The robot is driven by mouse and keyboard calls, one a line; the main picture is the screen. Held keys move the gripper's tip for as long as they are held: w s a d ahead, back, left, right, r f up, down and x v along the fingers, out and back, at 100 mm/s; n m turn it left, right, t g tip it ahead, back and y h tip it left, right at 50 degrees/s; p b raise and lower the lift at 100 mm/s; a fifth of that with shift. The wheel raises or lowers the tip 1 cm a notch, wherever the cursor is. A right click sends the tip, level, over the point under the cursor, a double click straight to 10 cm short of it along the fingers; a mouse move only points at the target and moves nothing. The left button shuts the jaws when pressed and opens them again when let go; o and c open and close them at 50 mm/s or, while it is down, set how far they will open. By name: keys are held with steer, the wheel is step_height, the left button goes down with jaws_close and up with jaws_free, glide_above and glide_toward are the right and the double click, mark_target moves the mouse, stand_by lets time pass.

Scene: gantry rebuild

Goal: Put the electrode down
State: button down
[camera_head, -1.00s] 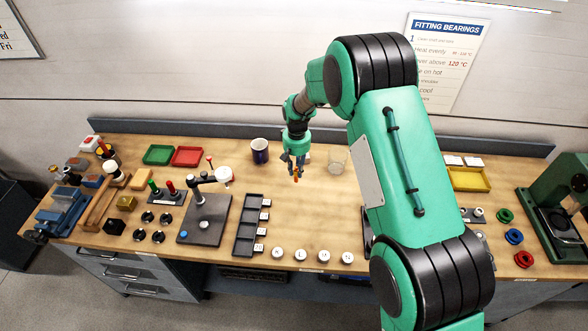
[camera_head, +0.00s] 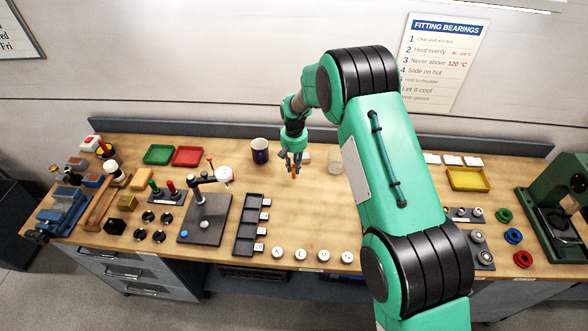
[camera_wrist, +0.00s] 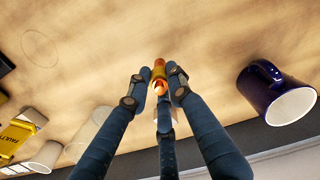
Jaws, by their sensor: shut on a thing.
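My gripper (camera_head: 292,165) hangs over the rear middle of the workbench (camera_head: 330,220). It is shut on the electrode (camera_head: 293,176), a small orange-and-copper piece whose lower end shows below the fingers. In the wrist view the electrode (camera_wrist: 159,75) sits between the fingertips of my gripper (camera_wrist: 158,88), with bare wood behind it. I cannot tell whether its end touches the bench.
A dark blue mug (camera_head: 260,151) stands left of my gripper, and a clear glass (camera_head: 335,163) stands right. A dark slotted tray (camera_head: 247,226) and several round white-topped pieces (camera_head: 301,254) lie nearer the front. The wood between is clear.

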steer(key=shift+f, duration=0.8)
steer(key=shift+f, duration=0.15)
steer(key=c, duration=1.6)
jaws_free()
steer(key=shift+o, duration=0.2)
step_height(320, 180, up, 11)
steer(key=shift+w+r+b, duration=0.1)
steer(key=shift+r+b, duration=0.05)
steer(key=shift+b, duration=0.15)
steer(key=shift+r, duration=0.5)
